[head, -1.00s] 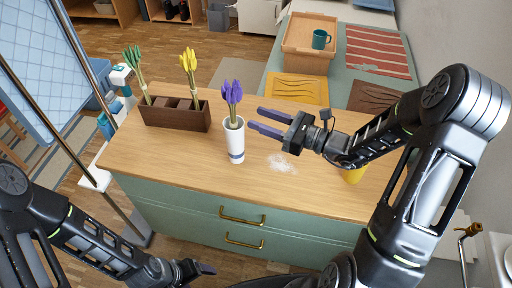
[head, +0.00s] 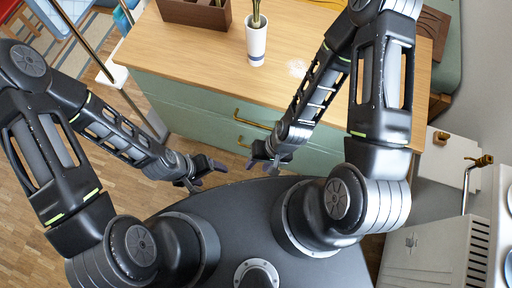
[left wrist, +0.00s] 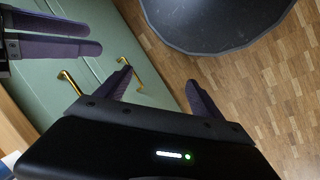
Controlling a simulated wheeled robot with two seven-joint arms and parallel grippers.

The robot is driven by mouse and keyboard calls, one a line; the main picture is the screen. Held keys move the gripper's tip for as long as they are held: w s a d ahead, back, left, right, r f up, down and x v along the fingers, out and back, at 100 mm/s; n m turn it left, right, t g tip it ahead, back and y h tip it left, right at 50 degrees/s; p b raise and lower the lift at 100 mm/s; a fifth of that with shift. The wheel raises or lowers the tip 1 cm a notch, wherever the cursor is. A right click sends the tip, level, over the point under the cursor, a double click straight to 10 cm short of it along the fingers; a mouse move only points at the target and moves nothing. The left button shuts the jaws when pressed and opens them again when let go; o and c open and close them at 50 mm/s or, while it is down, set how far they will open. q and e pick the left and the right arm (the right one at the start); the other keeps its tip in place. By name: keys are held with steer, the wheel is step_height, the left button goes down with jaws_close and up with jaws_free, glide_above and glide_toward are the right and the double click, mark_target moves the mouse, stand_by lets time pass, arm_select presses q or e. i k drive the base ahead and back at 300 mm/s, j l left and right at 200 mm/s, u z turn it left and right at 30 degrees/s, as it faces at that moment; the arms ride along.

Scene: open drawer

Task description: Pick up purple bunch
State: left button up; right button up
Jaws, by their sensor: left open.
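The white vase (head: 256,42) stands upright on the wooden top of the green drawer unit, with green stems (head: 257,12) rising from it. The purple blooms are cut off by the top edge of the head view. My left gripper (head: 207,174) is open and empty, low in front of the drawers. It also shows in the left wrist view (left wrist: 160,88), its fingers spread with nothing between. My right gripper (head: 266,164) is just to its right, also in front of the drawers. Its two fingers (left wrist: 52,34) show apart and empty in the left wrist view.
A dark wooden box (head: 195,13) stands at the top left of the counter (head: 190,50). Brass handles (head: 252,119) project from the green drawer fronts (head: 195,98). A brass tap (head: 480,161) is at the right.

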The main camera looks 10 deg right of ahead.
mark_target(255, 21)
steer(key=j+z, duration=0.45)
steer(key=j, duration=1.9)
steer(key=k, duration=0.05)
